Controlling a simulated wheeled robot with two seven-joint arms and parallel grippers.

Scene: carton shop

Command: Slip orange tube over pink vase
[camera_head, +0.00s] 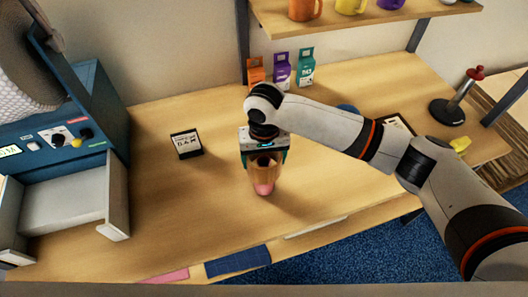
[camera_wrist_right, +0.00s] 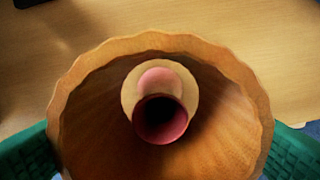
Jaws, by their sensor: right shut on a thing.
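The orange tube (camera_head: 258,164) is upright in my right gripper (camera_head: 264,157), above the table near its front middle. The right gripper is shut on its wall; green fingers show on either side of the tube (camera_wrist_right: 82,110) in the right wrist view. The pink vase (camera_head: 264,188) stands on the table directly below, its lower part showing under the tube. In the wrist view the vase's dark mouth (camera_wrist_right: 160,118) covers part of the tube's inner wall, so its top seems to be inside the tube, off-centre towards the picture's bottom. My left gripper is not in view.
A small black-and-white box (camera_head: 186,144) lies to the left. A blue machine (camera_head: 95,110) with an open drawer (camera_head: 62,200) stands at far left. Several small cartons (camera_head: 282,70) stand at the back under a shelf (camera_head: 340,22) of mugs. A black stand (camera_head: 447,112) is at right.

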